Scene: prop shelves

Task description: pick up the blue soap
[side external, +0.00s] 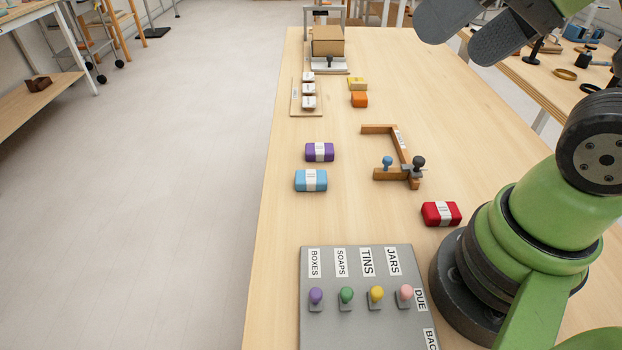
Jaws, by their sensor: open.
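The blue soap (311,180) is a light blue block with a white paper band. It lies flat on the wooden table, near the table's left edge. My gripper (474,32) shows at the top right, partly cut off by the picture's edge. Its two dark grey fingers are apart with nothing visible between them. It is well away from the blue soap, up and to the right in the picture. The blue soap is fully visible.
A purple soap (319,152) lies just behind the blue one. A wooden bracket (379,129) with knobs stands to the right, and a red soap (441,214) lies near my base. A grey labelled panel (328,330) with coloured knobs is in front.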

